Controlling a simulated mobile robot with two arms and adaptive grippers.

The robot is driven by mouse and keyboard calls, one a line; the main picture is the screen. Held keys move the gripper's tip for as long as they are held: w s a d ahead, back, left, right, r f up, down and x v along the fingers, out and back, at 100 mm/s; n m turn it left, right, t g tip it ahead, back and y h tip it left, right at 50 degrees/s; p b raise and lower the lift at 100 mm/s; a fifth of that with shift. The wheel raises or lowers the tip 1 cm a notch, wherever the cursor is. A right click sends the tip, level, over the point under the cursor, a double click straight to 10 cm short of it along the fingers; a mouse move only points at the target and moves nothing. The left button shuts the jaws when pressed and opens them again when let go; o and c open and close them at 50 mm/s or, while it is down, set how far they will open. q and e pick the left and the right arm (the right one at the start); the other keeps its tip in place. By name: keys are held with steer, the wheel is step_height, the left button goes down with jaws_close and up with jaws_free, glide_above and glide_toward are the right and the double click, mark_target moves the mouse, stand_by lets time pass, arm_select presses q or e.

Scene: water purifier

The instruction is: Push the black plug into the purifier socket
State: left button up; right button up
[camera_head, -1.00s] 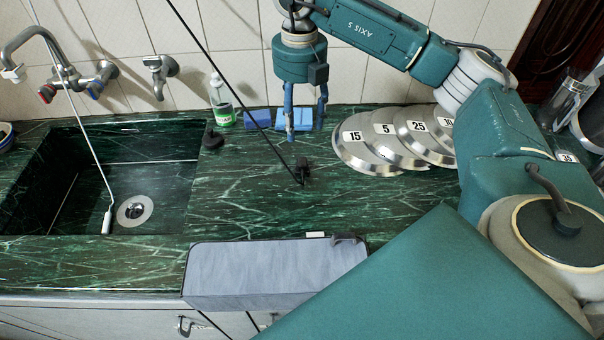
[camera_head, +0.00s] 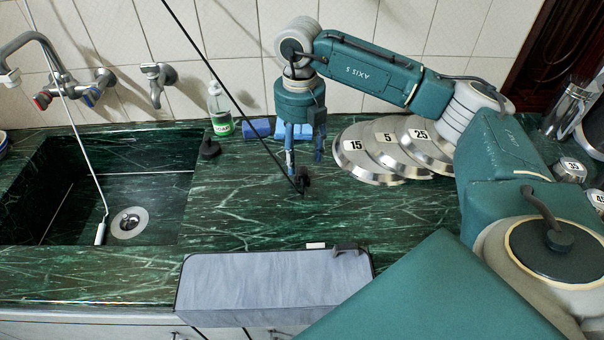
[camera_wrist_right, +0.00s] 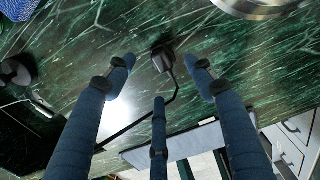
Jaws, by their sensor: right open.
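A small black plug (camera_head: 303,181) is on the green marble counter, with a thin dark cable running to it. In the right wrist view the plug (camera_wrist_right: 163,57) lies beyond and between the fingertips, with its cable bending down and left. My right gripper (camera_head: 305,163) points down just above and behind the plug. Its blue fingers (camera_wrist_right: 160,75) are spread and empty, and no contact with the plug shows. A grey box, seemingly the purifier (camera_head: 275,287), is at the counter's front edge, with a small black part on its back right. I cannot make out its socket. My left gripper is not in view.
Numbered metal lids (camera_head: 367,157) lie right of the gripper. Blue sponges (camera_head: 256,128), a soap bottle (camera_head: 221,112) and a black stopper-like piece (camera_head: 209,146) are back left. The sink (camera_head: 100,205) is left. Counter between plug and grey box is clear.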

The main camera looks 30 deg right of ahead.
mark_target(302, 170)
steer(key=shift+f, duration=0.55)
steer(key=shift+d+f+p, duration=0.15)
steer(key=shift+f+p, duration=0.2)
steer(key=shift+f, duration=0.95)
steer(key=shift+d+f+p, duration=0.1)
steer(key=shift+f+p, duration=0.2)
steer(key=shift+f, duration=1)
steer(key=c, duration=1.3)
